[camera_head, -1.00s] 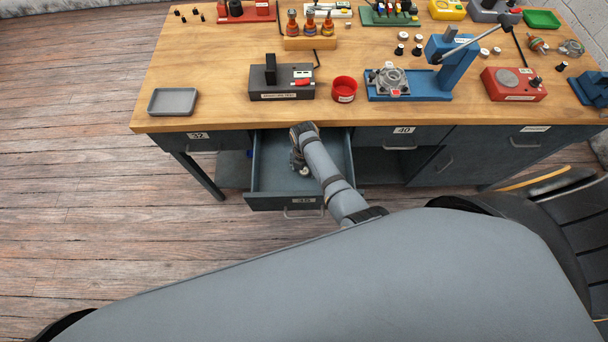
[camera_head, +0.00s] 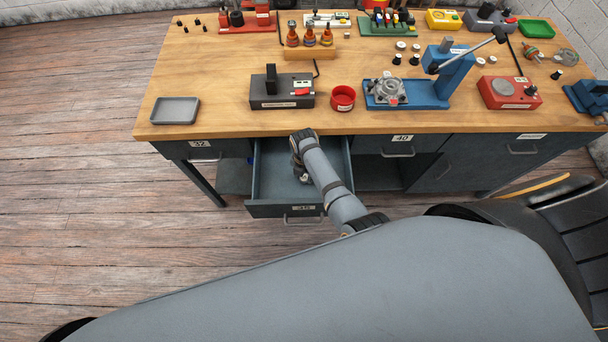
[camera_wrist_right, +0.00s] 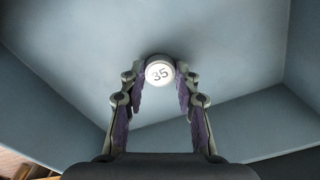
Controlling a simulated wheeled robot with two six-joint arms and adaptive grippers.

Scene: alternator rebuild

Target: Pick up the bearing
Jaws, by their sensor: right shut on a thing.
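The bearing (camera_wrist_right: 159,72) shows in the right wrist view as a small round piece with a pale face marked "35". It sits between the tips of my right gripper (camera_wrist_right: 160,84), whose two fingers are closed on its sides. In the head view my right gripper (camera_head: 304,178) points down inside the open drawer (camera_head: 272,172). I cannot tell whether the bearing still touches the drawer floor. My left gripper is not in view.
Drawer walls surround the right gripper, and the workbench edge (camera_head: 230,133) lies just beyond. On the bench stand a grey tray (camera_head: 175,110), a black fixture (camera_head: 282,98), a red cup (camera_head: 343,98) and a blue press (camera_head: 430,93). The visible drawer floor is otherwise clear.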

